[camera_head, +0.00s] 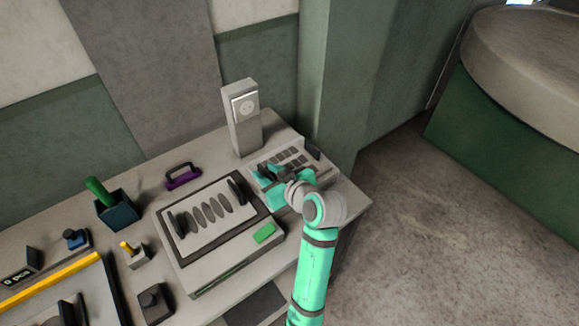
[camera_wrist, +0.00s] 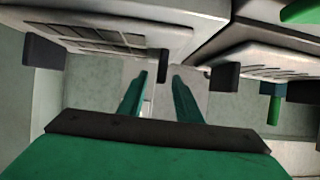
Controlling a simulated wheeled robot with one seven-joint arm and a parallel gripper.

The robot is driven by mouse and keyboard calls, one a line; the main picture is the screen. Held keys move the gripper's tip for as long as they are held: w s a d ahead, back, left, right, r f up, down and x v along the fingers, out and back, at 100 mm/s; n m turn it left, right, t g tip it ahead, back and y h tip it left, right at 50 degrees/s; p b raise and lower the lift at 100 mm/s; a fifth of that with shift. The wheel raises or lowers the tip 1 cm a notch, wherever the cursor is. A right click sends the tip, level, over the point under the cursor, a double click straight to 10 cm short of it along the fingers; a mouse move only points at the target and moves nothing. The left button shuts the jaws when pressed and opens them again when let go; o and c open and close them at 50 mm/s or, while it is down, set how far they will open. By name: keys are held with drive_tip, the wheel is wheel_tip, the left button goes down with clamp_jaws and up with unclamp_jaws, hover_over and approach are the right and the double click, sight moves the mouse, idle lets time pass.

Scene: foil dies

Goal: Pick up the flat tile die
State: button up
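My gripper (camera_head: 268,175) is at the left part of a pale tray (camera_head: 322,172) with a grid of dark squares, at the right end of the bench. In the wrist view my gripper (camera_wrist: 161,76) has its two green fingers apart, with a gap between them. A dark upright block (camera_wrist: 164,63) stands just beyond the fingertips at the tray's edge; I cannot tell whether it touches them. Another dark block (camera_wrist: 45,51) stands at the tray's other end; it shows in the head view too (camera_head: 312,150). I cannot tell which piece is the flat tile die.
A grey press-like unit (camera_head: 205,268) with dark discs and a green button (camera_head: 264,233) lies left of the tray. A tall pale box (camera_head: 243,130) stands behind. A purple handle (camera_head: 183,177) and a blue cup (camera_head: 116,215) are farther left. Open floor lies to the right.

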drive_tip(key=shift+x, duration=0.75)
drive_tip(key=shift+c, duration=0.7)
clamp_jaws()
drive_tip(key=shift+w, duration=0.2)
drive_tip(key=shift+s+a, duration=0.15)
drive_tip(key=shift+d, duration=0.3)
